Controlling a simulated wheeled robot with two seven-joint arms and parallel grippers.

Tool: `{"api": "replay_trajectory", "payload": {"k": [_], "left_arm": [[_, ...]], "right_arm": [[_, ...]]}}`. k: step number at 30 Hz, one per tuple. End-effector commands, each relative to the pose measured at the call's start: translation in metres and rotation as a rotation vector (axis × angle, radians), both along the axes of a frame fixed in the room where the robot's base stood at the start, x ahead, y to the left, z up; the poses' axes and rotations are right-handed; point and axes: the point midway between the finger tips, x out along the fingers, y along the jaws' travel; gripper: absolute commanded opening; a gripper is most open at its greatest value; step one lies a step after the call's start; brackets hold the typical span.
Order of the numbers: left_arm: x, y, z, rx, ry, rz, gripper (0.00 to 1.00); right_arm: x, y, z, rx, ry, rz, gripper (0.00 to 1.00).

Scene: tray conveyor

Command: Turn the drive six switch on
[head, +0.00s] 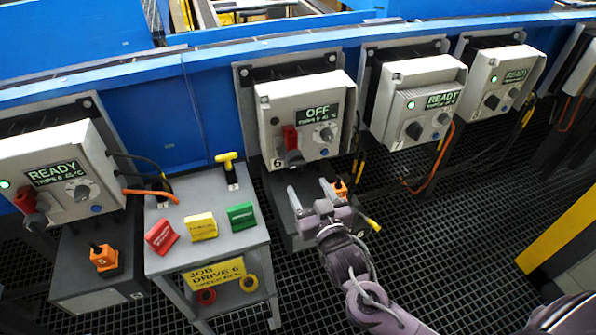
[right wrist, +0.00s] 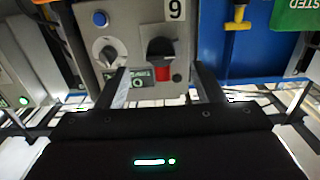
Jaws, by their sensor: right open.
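The drive six box (head: 304,112) is a pale box marked 6 with a lit OFF display (head: 318,112). Its switch (head: 294,156) is a dark knob with a red part above it. My right gripper (head: 310,190) is open and empty, just below and in front of the box, apart from the switch. The gripper also shows in the right wrist view (right wrist: 160,70). My left gripper is not in view.
Similar boxes reading READY stand left (head: 55,170) and right (head: 424,98). A grey stand (head: 215,215) left of my gripper holds red (head: 161,236), yellow (head: 200,226) and green (head: 241,216) tags and a yellow key-like handle (head: 228,160). Cables hang beside the boxes.

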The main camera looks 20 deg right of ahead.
Motion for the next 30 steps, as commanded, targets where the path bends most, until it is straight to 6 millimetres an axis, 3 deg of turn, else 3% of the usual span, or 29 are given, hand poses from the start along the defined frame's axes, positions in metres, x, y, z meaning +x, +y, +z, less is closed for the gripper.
{"api": "replay_trajectory", "payload": {"k": [5,17,28,30], "left_arm": [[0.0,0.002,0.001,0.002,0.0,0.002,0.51],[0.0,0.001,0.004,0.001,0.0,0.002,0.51],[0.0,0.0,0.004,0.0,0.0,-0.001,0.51],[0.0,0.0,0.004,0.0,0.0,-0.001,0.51]], "right_arm": [[0.015,0.001,0.008,0.003,-0.033,0.001,0.61],[0.072,0.003,0.006,0.002,-0.027,0.001,0.61],[0.078,0.003,0.005,0.003,-0.025,0.001,0.61],[0.078,0.003,0.005,0.003,-0.025,0.001,0.52]]}}
